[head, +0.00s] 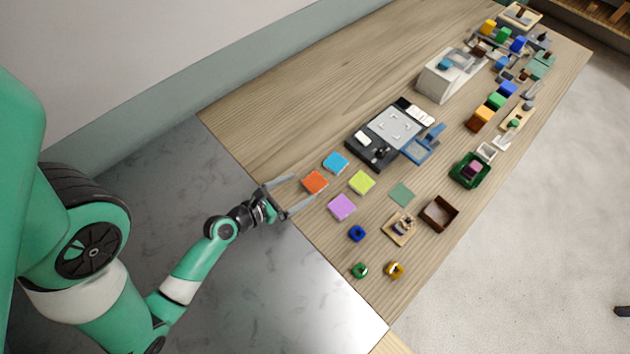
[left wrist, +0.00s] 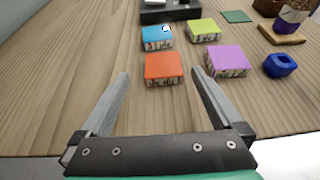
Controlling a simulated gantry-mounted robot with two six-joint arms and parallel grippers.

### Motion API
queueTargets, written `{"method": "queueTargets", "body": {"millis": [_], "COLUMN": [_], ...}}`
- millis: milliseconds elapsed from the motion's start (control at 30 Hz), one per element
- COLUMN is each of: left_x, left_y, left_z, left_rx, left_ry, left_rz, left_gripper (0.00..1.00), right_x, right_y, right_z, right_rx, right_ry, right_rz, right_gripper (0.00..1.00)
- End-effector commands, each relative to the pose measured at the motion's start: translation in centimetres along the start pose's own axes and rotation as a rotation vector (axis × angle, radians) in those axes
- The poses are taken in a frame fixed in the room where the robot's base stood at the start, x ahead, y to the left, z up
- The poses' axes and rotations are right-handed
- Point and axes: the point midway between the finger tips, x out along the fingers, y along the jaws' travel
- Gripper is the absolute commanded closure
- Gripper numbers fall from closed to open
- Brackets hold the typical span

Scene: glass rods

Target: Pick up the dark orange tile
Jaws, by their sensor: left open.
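The dark orange tile (head: 315,182) lies flat on the wooden table near its front edge. It also shows in the left wrist view (left wrist: 164,67), just beyond the fingertips and roughly centred between them. My left gripper (head: 302,193) is open and empty, its two fingers pointing towards the tile; in the left wrist view the fingers (left wrist: 160,75) are spread wider than the tile. A blue tile (head: 336,162), a lime tile (head: 361,183) and a purple tile (head: 341,207) lie close by. My right gripper is not in view.
A dark device with a grey plate (head: 395,127) stands behind the tiles. A blue nut-like piece (head: 357,234), a green ring (head: 360,270) and a yellow ring (head: 395,270) lie to the right. The table's left part is clear.

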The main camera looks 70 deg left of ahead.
Motion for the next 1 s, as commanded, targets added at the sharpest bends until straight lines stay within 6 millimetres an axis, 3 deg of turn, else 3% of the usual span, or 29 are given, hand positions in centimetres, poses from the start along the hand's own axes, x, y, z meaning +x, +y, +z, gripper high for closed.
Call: {"method": "queueTargets", "body": {"millis": [233, 500, 767, 1000], "left_x": [1.0, 5.3, 5.6, 5.6], "left_y": [-0.1, -0.5, -0.4, -0.4], "left_z": [0.0, -0.3, -0.3, -0.3], "left_rx": [0.001, 0.001, 0.000, 0.000], "left_ry": [0.000, -0.001, 0.000, 0.000], "left_rz": [-0.002, 0.000, 0.001, 0.001], "left_gripper": [0.00, 0.00, 0.00, 0.43], "right_x": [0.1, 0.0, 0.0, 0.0], "right_y": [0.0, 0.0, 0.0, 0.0], "right_z": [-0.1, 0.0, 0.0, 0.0], "right_rx": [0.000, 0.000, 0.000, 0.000], "right_ry": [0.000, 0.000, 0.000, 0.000], "right_rz": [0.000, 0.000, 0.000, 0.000], "right_gripper": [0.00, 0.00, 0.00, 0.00]}}
